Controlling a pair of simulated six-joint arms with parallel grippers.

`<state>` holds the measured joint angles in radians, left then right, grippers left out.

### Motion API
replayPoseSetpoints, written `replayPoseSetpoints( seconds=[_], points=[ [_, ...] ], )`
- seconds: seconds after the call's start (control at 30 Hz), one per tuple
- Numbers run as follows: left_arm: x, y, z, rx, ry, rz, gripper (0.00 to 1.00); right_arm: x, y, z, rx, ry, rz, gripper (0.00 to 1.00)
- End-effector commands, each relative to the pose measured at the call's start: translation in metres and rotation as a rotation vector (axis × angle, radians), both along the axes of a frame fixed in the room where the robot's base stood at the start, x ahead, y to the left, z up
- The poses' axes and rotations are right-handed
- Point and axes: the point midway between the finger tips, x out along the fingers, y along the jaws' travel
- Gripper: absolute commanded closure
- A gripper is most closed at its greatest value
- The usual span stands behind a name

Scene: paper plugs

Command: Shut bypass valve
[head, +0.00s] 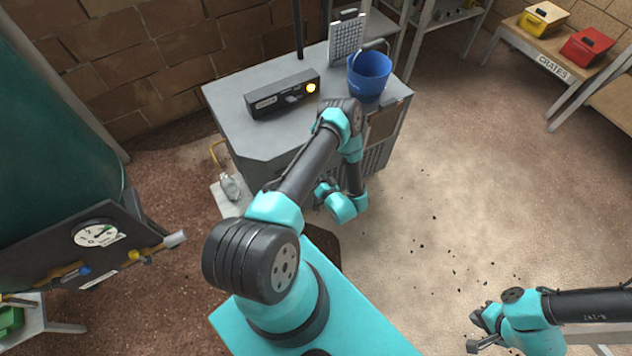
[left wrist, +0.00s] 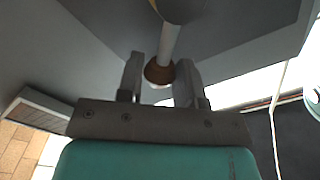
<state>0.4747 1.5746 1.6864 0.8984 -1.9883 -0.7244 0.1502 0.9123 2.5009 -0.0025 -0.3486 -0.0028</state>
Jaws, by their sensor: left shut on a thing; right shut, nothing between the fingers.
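The pressure panel (head: 110,262) on the green tank carries a dial gauge, a yellow-brass pipe with a yellow valve piece (head: 134,256), and a blue knob (head: 85,271). Its labels are too small to read, so I cannot tell which is the bypass valve. My left gripper (left wrist: 159,82) is shut on a brown round piece (left wrist: 155,71) at the end of a grey rod, in the left wrist view. In the head view its fingers are hidden beside the grey cabinet. My right gripper (head: 479,341) is shut and empty at the lower right, far from the panel.
The grey cabinet (head: 225,100) bears a black box (head: 270,98) with a lit yellow lamp and a blue bucket (head: 369,75). A crate bench with a yellow crate (head: 543,20) and a red crate (head: 586,47) stands upper right. Open floor with dark crumbs lies at the centre right.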

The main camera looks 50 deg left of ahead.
Motion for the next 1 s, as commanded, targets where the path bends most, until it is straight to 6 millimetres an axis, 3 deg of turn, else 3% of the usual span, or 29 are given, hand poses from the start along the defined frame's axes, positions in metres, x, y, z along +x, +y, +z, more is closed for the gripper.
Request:
replayPoseSetpoints(
  seconds=[0.3,0.6,0.63,0.7,0.87,1.0],
  points=[
    [-0.012,0.003,0.008,-0.05,-0.215,0.001,0.8,0.0,0.0,0.0,0.0,0.0,0.0,1.0],
    [-0.013,0.003,0.009,-0.056,-0.247,0.001,0.8,0.0,0.0,0.0,0.0,0.0,0.0,1.0],
    [-0.013,0.003,0.009,-0.056,-0.247,0.001,0.64,0.0,0.0,0.0,0.0,0.0,0.0,1.0],
    [-0.013,0.003,0.009,-0.055,-0.247,0.0,0.57,0.0,0.0,0.0,0.0,0.0,0.0,1.0],
    [-0.013,0.003,0.009,-0.055,-0.247,0.0,0.42,0.0,0.0,0.0,0.0,0.0,0.0,1.0],
    [-0.013,0.003,0.009,-0.055,-0.247,0.0,0.4,0.0,0.0,0.0,0.0,0.0,0.0,1.0]
  ],
)
